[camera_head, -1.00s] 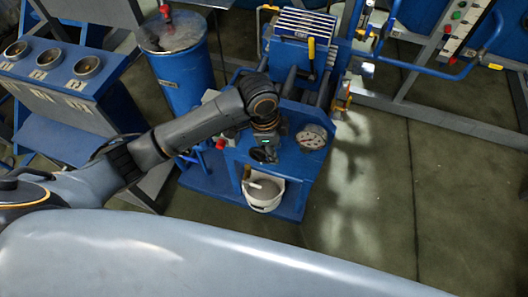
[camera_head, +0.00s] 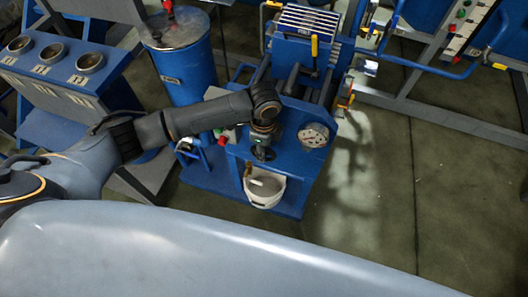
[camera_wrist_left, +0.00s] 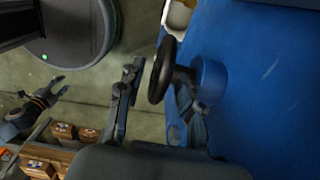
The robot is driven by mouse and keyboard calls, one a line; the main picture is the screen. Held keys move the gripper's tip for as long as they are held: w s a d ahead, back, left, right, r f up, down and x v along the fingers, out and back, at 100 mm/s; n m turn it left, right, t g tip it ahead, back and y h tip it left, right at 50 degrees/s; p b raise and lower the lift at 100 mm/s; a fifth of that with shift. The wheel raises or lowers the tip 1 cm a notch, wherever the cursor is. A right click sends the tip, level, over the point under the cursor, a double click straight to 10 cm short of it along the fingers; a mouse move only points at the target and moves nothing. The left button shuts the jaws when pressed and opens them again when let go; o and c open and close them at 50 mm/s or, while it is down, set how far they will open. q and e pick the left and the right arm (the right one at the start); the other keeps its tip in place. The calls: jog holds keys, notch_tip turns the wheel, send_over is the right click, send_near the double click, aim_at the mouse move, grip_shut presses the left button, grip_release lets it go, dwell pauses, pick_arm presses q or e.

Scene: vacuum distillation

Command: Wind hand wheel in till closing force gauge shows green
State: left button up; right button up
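The black hand wheel (camera_wrist_left: 161,71) sits on a short shaft from the blue press in the left wrist view. My left gripper (camera_wrist_left: 158,100) straddles it, one finger on each side. The fingers are apart, with a visible gap between the left finger and the rim. In the head view my left gripper (camera_head: 263,153) is over the front of the blue press (camera_head: 290,190), and my wrist largely hides the wheel. The round, pale-faced closing force gauge (camera_head: 314,135) is right of it; its reading is too small to tell. My right gripper (camera_wrist_left: 55,87) shows small at the left wrist view's left edge.
A white bucket (camera_head: 265,188) hangs at the press front below my left gripper. Boxes (camera_wrist_left: 65,133) lie at lower left in the left wrist view. Floor at right is clear.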

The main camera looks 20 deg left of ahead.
pick_arm(q)
jog(key=shift+f, duration=1.45)
jog(key=shift+c, duration=0.4)
grip_shut()
jog(key=shift+d+r+p, duration=0.1)
jog(key=shift+r+p, duration=0.1)
jog(key=shift+p, duration=0.2)
jog(key=shift+r+y+p, duration=0.1)
jog(key=shift+y+p, duration=0.8)
jog(key=shift+p, duration=0.05)
jog(key=shift+f+y, duration=0.3)
jog(key=shift+y, duration=0.2)
jog(key=shift+o, duration=0.4)
grip_release()
